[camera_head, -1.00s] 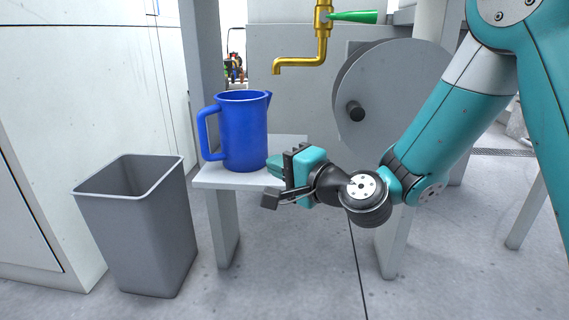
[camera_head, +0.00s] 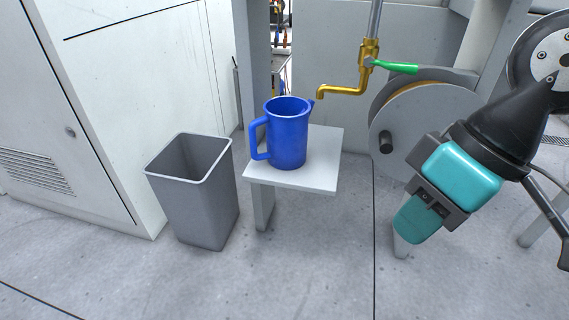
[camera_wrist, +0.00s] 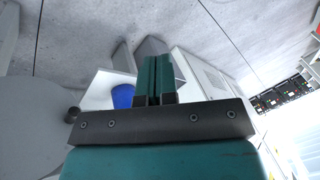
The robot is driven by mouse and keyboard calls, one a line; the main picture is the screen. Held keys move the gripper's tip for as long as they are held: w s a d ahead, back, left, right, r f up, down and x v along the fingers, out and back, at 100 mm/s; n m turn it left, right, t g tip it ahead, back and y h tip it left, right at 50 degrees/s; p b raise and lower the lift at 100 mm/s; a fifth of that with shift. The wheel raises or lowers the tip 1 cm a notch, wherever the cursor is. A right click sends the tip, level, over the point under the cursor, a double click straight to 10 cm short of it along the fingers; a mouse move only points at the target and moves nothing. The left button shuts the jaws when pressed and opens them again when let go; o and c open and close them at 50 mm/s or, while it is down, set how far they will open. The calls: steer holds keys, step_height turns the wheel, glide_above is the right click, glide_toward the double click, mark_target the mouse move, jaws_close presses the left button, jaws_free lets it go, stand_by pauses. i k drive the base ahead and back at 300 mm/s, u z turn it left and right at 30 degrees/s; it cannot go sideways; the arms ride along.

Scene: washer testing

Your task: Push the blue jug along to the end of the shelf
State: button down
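The blue jug (camera_head: 288,135) stands upright on the small white shelf (camera_head: 318,178), near its left edge, with its handle to the left and its spout to the right. Bare shelf shows to its right and in front. My gripper (camera_head: 416,220) is well to the right of the jug and shelf, apart from both, pointing down and left. In the wrist view, part of the blue jug (camera_wrist: 123,95) shows left of my gripper (camera_wrist: 157,62). The two teal fingers there lie close together with nothing between them.
A grey open bin (camera_head: 190,190) stands on the floor left of the shelf. A brass tap (camera_head: 350,88) with a green lever hangs above and right of the jug. A grey wheel with a knob (camera_head: 386,142) is right of the shelf. A white cabinet (camera_head: 80,110) is far left.

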mark_target(286, 119)
steer(key=k, duration=0.5)
steer(key=u, duration=1.45)
steer(key=i, duration=1.25)
steer(key=z, duration=2.85)
